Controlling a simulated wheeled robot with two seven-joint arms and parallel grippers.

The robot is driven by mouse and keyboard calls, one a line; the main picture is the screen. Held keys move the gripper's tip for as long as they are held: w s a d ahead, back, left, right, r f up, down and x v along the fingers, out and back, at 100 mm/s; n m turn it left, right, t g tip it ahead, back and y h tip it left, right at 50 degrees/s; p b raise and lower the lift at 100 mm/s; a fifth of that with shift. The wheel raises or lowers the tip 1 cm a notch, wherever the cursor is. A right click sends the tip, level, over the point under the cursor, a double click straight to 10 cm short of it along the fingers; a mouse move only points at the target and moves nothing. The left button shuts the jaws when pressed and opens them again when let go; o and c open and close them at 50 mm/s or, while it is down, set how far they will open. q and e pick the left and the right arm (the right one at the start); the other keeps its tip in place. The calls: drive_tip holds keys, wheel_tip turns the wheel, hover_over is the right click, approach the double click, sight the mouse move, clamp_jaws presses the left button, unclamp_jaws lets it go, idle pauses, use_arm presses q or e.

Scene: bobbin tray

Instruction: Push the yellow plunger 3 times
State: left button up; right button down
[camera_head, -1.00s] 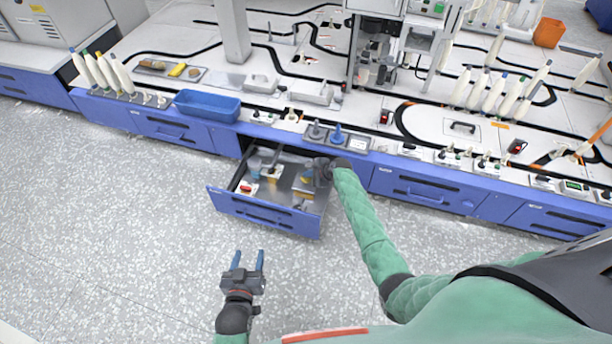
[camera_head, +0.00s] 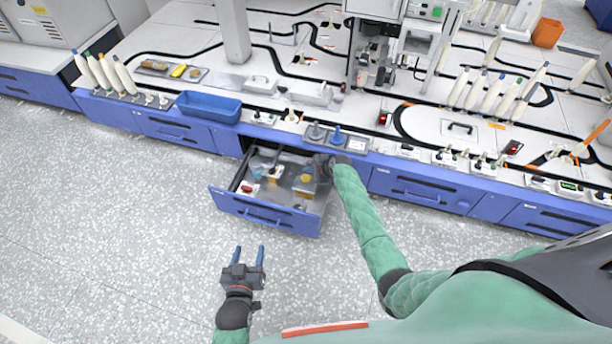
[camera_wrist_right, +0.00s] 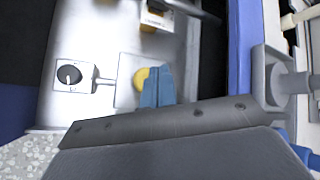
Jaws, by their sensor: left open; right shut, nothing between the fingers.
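The yellow plunger (camera_head: 307,178) sits in the open blue drawer, on its right side. In the right wrist view the yellow plunger (camera_wrist_right: 139,78) shows as a round yellow cap on a pale plate, partly hidden by my fingers. My right gripper (camera_head: 318,170) is over the drawer's right side. In the wrist view its blue fingertips (camera_wrist_right: 157,84) are together and empty, right beside the cap; I cannot tell whether they touch it. My left gripper (camera_head: 249,256) is open and empty, above the floor in front of the drawer.
The drawer (camera_head: 265,214) also holds a red button (camera_head: 247,188) and other small fittings. A black dial (camera_wrist_right: 70,75) lies left of the plunger in the wrist view. A blue bin (camera_head: 208,106) stands on the bench above. The floor around my left gripper is clear.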

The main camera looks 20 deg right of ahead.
sight(309, 178)
drive_tip(key=shift+r+p, duration=1.8)
drive_tip(key=shift+r, duration=0.15)
idle(1.1)
